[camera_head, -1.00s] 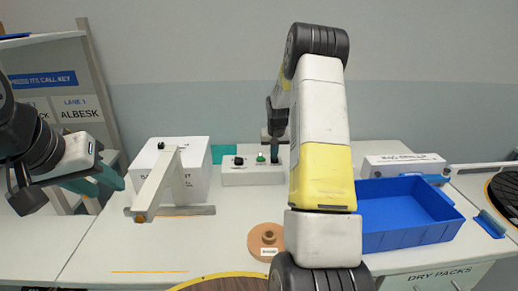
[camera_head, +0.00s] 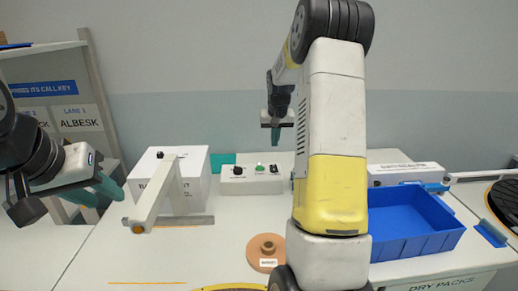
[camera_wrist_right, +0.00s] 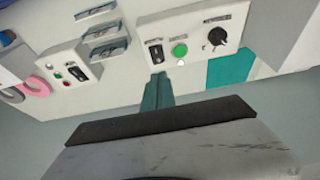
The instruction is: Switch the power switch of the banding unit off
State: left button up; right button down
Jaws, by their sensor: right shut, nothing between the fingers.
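A white control box (camera_head: 236,187) stands at the back of the table. It carries a black knob (camera_head: 238,170), a green button (camera_head: 259,168) and a black rocker switch (camera_head: 274,169). The wrist view also shows the switch (camera_wrist_right: 155,53), green button (camera_wrist_right: 179,50) and knob (camera_wrist_right: 217,37); the rocker's position is too small to tell. My right gripper (camera_head: 276,138) is shut and empty, above the switch and apart from it; in the wrist view its teal fingertips (camera_wrist_right: 158,78) point at the switch's end of the box. My left gripper (camera_head: 112,186) is at the left; its opening is unclear.
A white box (camera_head: 198,172) with a slanted arm (camera_head: 155,195) stands left of the control box. A blue bin (camera_head: 405,240) is at the right. A brown roll (camera_head: 265,250) lies in front. The wrist view shows another control box (camera_wrist_right: 65,72) with buttons and a switch.

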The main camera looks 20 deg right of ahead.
aim_at(274, 166)
jog(key=shift+s+r, duration=0.2)
jog(key=shift+r, duration=0.45)
jog(key=shift+w+d+r, duration=0.15)
jog(key=shift+w+d, duration=0.35)
jog(key=shift+w, duration=0.15)
jog(key=x, duration=1.4)
jog(key=shift+s+a, duration=0.15)
jog(key=shift+s, duration=0.15)
